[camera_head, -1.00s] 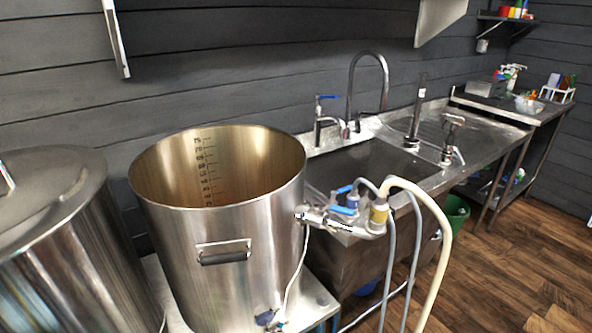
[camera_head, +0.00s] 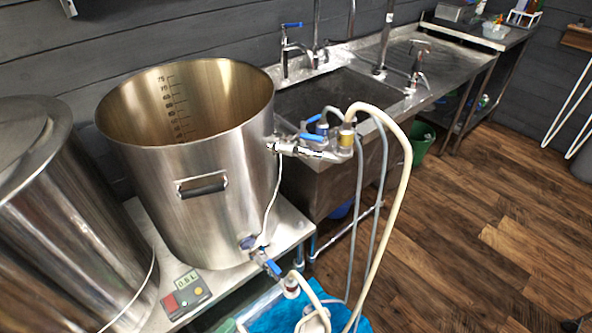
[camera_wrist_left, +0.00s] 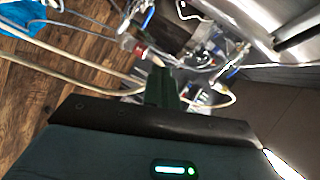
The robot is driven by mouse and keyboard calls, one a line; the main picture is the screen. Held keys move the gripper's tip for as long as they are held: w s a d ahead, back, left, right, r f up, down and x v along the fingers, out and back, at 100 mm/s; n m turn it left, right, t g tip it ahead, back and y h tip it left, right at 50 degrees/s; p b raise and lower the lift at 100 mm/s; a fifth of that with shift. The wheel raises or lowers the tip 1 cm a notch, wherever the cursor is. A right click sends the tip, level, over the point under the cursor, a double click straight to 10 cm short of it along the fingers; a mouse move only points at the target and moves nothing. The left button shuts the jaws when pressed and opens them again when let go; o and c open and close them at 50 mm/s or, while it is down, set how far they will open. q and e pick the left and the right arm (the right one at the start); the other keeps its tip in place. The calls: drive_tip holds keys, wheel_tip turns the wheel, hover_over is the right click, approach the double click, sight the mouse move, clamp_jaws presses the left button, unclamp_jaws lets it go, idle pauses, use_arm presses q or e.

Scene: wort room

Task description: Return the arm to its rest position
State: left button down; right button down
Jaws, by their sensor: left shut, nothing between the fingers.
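My left gripper (camera_wrist_left: 163,88) shows in the left wrist view as a dark green body with its narrow fingers together and nothing held. Behind its fingers are blurred hoses, fittings and a blue-handled valve (camera_wrist_left: 148,18); I cannot tell how far away they are. I cannot make out either arm clearly in the head view. My right gripper is in neither view.
An open steel kettle (camera_head: 215,215) stands on a steel bench (camera_head: 290,222) beside a lidded vessel (camera_head: 65,215). Hoses (camera_head: 395,200) hang from its upper valve in front of the sink (camera_head: 318,180). A small display box (camera_head: 185,297) sits below. Wooden floor is clear at right.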

use_arm(q)
drive_tip(key=s+a+f+n+g+y, duration=0.2)
drive_tip(key=s+n, duration=0.4)
drive_tip(key=n, duration=0.3)
drive_tip(key=s+a+f+n+g+y, duration=0.2)
drive_tip(key=s+a+f+n, duration=0.1)
drive_tip(key=s+n, duration=0.4)
drive_tip(key=shift+f+n+g+p, duration=0.3)
drive_tip(key=shift+f+n, duration=0.35)
drive_tip(key=shift+n, duration=0.55)
